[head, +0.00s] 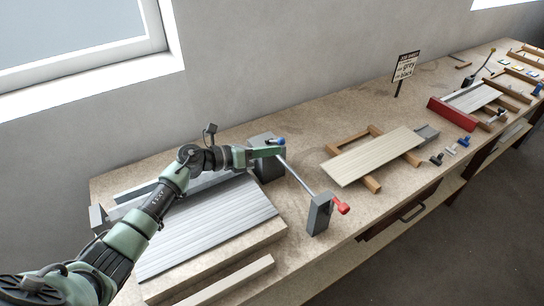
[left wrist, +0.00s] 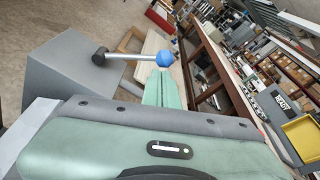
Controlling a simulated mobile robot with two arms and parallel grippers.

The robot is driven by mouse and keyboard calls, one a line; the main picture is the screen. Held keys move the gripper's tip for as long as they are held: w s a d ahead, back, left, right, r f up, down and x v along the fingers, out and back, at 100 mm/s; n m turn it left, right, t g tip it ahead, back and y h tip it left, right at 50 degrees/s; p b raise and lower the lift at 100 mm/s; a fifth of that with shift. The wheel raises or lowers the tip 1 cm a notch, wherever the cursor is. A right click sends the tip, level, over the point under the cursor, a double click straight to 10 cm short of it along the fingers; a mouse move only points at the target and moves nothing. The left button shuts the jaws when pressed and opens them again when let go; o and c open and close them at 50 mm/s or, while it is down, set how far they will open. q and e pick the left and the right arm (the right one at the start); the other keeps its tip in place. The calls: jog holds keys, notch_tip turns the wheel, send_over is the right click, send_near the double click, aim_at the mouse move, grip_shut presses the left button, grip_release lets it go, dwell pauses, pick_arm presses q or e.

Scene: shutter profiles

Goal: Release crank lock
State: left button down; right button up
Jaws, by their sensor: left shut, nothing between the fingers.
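A lever with a blue ball knob (head: 277,142) is mounted on a grey block (head: 268,169) at the back of the bench. In the left wrist view the blue knob (left wrist: 165,58) ends a metal rod that runs left to a black pivot (left wrist: 99,56) on the grey block (left wrist: 75,75). My left gripper (head: 281,152) is shut and empty, with its green fingertips (left wrist: 164,88) close to the knob; contact cannot be told. A metal shaft runs from the block to a grey post (head: 319,214) with a red handle (head: 343,208). My right gripper is out of view.
A ribbed grey shutter panel (head: 210,228) lies left of the shaft, below my left arm. A pale slatted panel (head: 375,155) rests on wooden bars to the right. A small sign (head: 405,65) stands behind. Bare bench top lies between the shaft and the pale panel.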

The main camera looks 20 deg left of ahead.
pick_arm(q)
jog(key=shift+w+a+r+n+h+b, duration=0.3)
jog(key=shift+r+n, duration=0.15)
jog(key=shift+n, duration=0.25)
jog(key=shift+w+a+r+n+h+b, duration=0.15)
jog(key=shift+a+r+n, duration=0.1)
jog(key=shift+r+n, duration=0.35)
jog(key=shift+w+a+r+n+h+b, duration=0.25)
jog(key=shift+a+r+n, duration=0.1)
jog(key=shift+n, duration=0.45)
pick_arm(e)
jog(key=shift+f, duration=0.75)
pick_arm(q)
jog(key=shift+r, duration=0.15)
